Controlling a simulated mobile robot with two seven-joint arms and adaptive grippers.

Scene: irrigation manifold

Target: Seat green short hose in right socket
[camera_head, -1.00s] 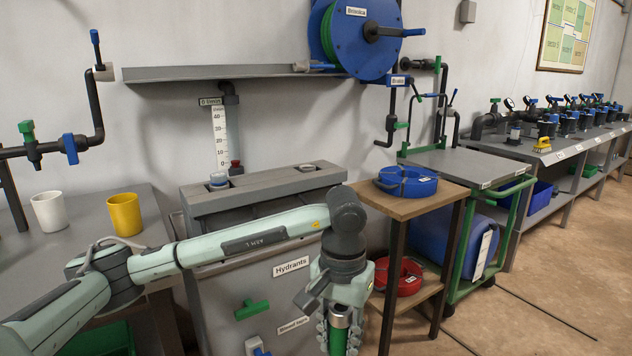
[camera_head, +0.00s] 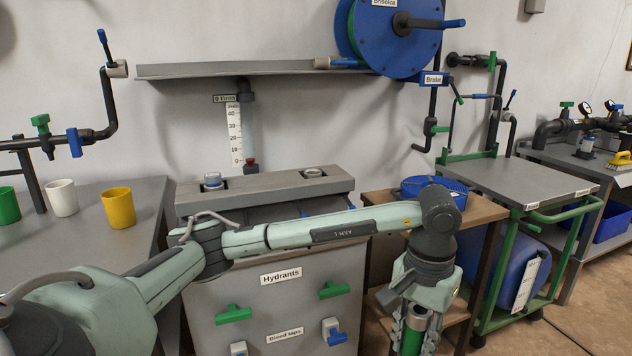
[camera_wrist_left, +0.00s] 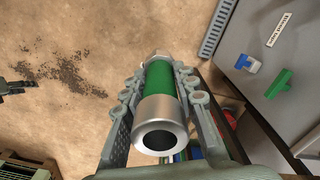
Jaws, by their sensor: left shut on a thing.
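The green short hose (camera_head: 412,338) has a metal collar and is held in my left gripper (camera_head: 413,325), in front of the small wooden table. In the left wrist view, the gripper's fingers (camera_wrist_left: 162,100) are shut on the hose's green middle (camera_wrist_left: 162,86), and its open metal end faces the camera. The right socket (camera_head: 312,172) is a pale ring in the grey beam on top of the cabinet.
The cabinet (camera_head: 250,303) has green and blue handles on its front. A blue coil (camera_head: 435,187) lies on the wooden table beside it. A green trolley (camera_head: 518,180) stands to the right. Cups, including a yellow one (camera_head: 119,208), stand on the left bench.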

